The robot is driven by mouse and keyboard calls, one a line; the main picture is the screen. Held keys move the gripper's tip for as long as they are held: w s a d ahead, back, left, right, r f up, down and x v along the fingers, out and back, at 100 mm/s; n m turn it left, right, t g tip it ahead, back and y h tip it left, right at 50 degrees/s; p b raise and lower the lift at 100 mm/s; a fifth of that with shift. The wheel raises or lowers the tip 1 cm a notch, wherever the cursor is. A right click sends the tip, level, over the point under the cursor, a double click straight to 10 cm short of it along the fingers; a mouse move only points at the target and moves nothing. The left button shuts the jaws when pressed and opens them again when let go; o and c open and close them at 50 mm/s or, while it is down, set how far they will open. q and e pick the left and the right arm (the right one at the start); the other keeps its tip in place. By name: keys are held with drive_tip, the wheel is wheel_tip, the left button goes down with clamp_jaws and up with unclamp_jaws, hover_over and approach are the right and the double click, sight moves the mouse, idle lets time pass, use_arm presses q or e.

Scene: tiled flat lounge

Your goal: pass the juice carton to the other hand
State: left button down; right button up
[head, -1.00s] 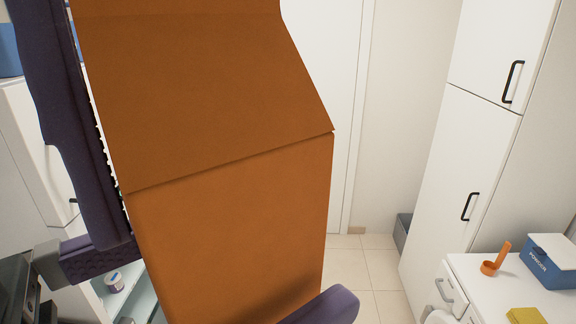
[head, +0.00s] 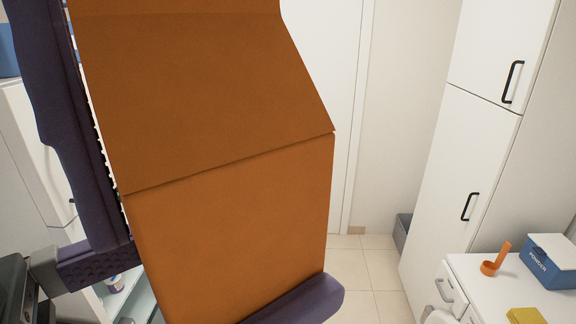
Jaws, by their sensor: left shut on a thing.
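The juice carton (head: 230,220), large, plain orange with a slanted top, fills the middle of the head view and is cut off at the top. My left gripper (head: 195,285) is shut on its lower part. One purple finger lies across the front at the bottom, and the textured one passes behind from the left. My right gripper (head: 75,140) is the upright purple part along the carton's left edge. A thin light gap shows between its ridged side and the carton. Its other finger is not visible, so its opening cannot be seen.
At the right stands a tall white cupboard (head: 455,190) with black handles. A white counter (head: 490,275) below holds a blue powder box (head: 552,262), an orange scoop (head: 494,264) and a yellow item (head: 526,315). Tiled floor (head: 365,275) is clear behind the carton.

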drive_tip(key=shift+o, duration=1.4)
drive_tip(key=shift+w, duration=0.1)
